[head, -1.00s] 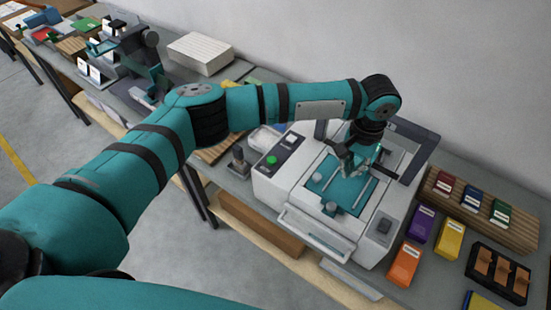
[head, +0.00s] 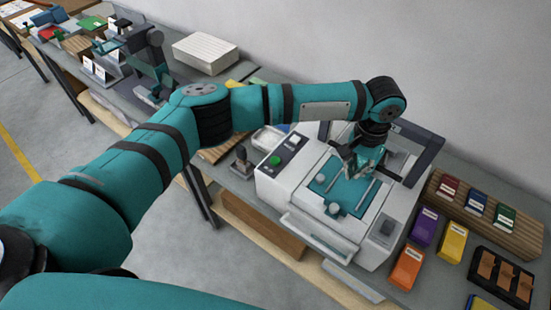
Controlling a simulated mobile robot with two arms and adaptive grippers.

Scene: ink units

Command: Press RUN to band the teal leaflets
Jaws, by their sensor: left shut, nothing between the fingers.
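A white machine (head: 283,188) stands on the grey bench, with a round green button (head: 275,160) on the dark panel at its left. In its recessed top lies a flat teal surface (head: 350,195) with two rods and small round knobs; I cannot tell whether this is leaflets or the machine's bed. My left gripper (head: 355,172) points down over the far part of this teal area, shut and empty, right of the green button and apart from it. The fingers partly hide the area below. My right gripper is not in view.
A dark upright frame (head: 428,160) rises at the machine's back right. Right of it are a wooden rack (head: 500,222) of small boxes, loose purple (head: 425,228), yellow (head: 452,243) and orange (head: 407,268) boxes, and a black tray (head: 518,287).

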